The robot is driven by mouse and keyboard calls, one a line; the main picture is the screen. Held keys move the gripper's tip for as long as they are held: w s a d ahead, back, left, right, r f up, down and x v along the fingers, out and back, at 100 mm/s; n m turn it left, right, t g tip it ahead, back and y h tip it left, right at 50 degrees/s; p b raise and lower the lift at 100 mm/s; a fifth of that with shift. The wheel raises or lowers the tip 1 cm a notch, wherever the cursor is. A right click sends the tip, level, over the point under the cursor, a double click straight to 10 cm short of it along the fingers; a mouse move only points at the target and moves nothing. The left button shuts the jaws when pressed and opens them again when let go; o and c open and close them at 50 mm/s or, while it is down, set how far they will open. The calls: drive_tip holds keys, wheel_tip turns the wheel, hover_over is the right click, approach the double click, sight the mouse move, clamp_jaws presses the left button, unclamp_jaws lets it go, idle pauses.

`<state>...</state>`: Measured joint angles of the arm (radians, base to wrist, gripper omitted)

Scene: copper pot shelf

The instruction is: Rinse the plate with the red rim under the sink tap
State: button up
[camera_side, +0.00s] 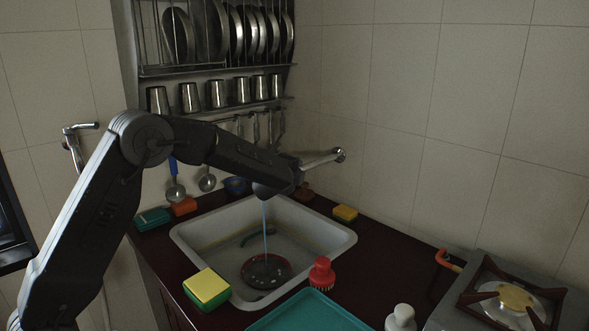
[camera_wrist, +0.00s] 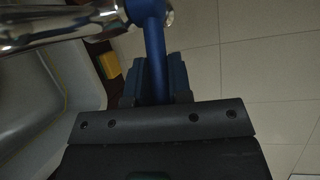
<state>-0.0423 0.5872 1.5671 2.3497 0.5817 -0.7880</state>
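A dark plate with a reddish rim (camera_side: 266,270) lies in the sink (camera_side: 335,240), with light spots on its face. A thin stream of water (camera_side: 265,222) falls onto it. The chrome tap (camera_side: 322,158) comes out of the wall; its metal body (camera_wrist: 60,18) also crosses the top left of the wrist view. A blue tap lever (camera_wrist: 154,50) stands between the fingers of my gripper (camera_wrist: 155,88), which appear closed against both its sides. In the side view my gripper (camera_side: 276,188) is above the sink, dark and partly hidden by my wrist. The plate is apart from it.
A yellow-green sponge (camera_side: 207,288), red brush (camera_side: 321,273) and teal tray (camera_side: 315,312) are along the sink's near side. A yellow sponge (camera_side: 345,213) is at the right rim. A stove (camera_side: 510,300) is far right. A dish rack (camera_side: 215,70) hangs behind.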

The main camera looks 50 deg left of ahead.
drive_tip(key=o, duration=0.4)
drive_tip(key=v, duration=1.4)
drive_tip(key=shift+w, duration=0.1)
